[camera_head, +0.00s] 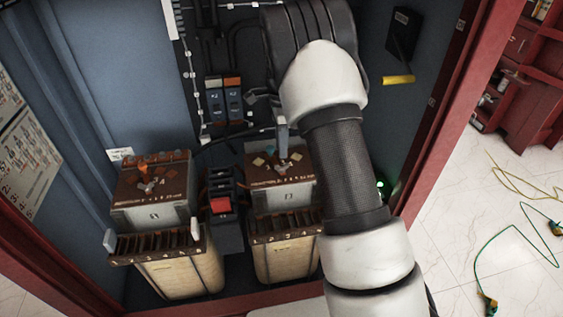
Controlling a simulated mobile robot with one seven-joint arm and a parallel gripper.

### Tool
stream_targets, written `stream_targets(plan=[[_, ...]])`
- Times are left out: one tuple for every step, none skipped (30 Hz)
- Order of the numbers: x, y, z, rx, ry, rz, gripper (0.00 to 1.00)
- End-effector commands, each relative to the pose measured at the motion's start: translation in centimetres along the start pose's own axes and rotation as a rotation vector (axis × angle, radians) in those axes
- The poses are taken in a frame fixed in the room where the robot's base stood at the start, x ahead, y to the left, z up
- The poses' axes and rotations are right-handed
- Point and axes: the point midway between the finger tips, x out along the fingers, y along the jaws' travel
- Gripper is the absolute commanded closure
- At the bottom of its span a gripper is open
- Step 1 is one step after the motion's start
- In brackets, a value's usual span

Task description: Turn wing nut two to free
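Two box-shaped transformer units stand side by side in the cabinet. The left unit (155,216) has a brown top with a small metal wing nut (148,185) and an orange piece. The right unit (283,197) has a similar brown top with small metal pieces near its middle. Which wing nut is number two cannot be read. My gripper (283,148) points down at the middle of the right unit's top. One grey finger shows there, and my arm hides the rest. Whether it touches or grips a wing nut cannot be told.
A black switch block with a red part (221,204) stands between the units. Blue breakers (232,103) and cables are on the back panel. A yellow-handled lever (398,79) is on the right wall.

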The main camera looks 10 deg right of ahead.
Motion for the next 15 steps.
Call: stream_targets(plan=[[1.4, 0.1, 0.0, 0.000, 0.000, 0.005, 0.75], [1.9, 0.1, 0.0, 0.000, 0.000, 0.004, 0.75], [2.7, 0.1, 0.0, 0.000, 0.000, 0.004, 0.75], [3.3, 0.1, 0.0, 0.000, 0.000, 0.005, 0.75], [3.8, 0.1, 0.0, -0.001, 0.000, 0.004, 0.75], [4.4, 0.1, 0.0, -0.001, 0.000, 0.003, 0.75], [4.8, 0.1, 0.0, -0.001, 0.000, 0.003, 0.75], [5.2, 0.1, 0.0, -0.001, 0.000, 0.003, 0.75], [5.7, 0.1, 0.0, -0.001, 0.000, 0.002, 0.75], [5.9, 0.1, 0.0, -0.001, 0.000, 0.002, 0.75], [6.1, 0.1, 0.0, -0.001, 0.000, 0.002, 0.75], [6.4, 0.1, 0.0, -0.001, 0.000, 0.001, 0.75], [6.5, 0.0, 0.0, -0.001, 0.000, 0.001, 0.75], [6.7, 0.0, 0.0, -0.001, 0.000, 0.001, 0.75], [6.8, 0.0, 0.0, -0.001, 0.000, 0.000, 0.75]])
